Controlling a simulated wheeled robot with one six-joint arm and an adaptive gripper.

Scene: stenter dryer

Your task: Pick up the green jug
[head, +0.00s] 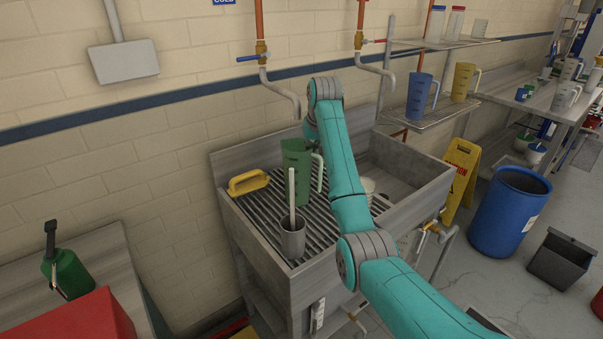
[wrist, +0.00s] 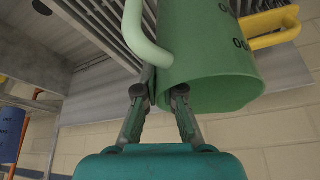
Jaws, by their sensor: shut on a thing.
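The green jug (head: 297,163) is upright over the ribbed drainboard of the sink, its handle to the right. Whether its base touches the ribs, I cannot tell. In the wrist view the jug (wrist: 208,60) fills the upper middle, with its open rim towards me and its pale green handle (wrist: 146,35) at left. My gripper (wrist: 162,92) is at the rim beside the handle, shut on the jug's wall, with one finger seen against the opening. In the head view my arm hides the gripper.
A grey metal cup (head: 292,240) with a pale stick stands in front of the jug. A yellow-handled item (head: 248,182) lies to its left. Taps hang above the sink (head: 418,182). A blue jug (head: 420,97) and a yellow jug (head: 462,82) stand on the shelf at right.

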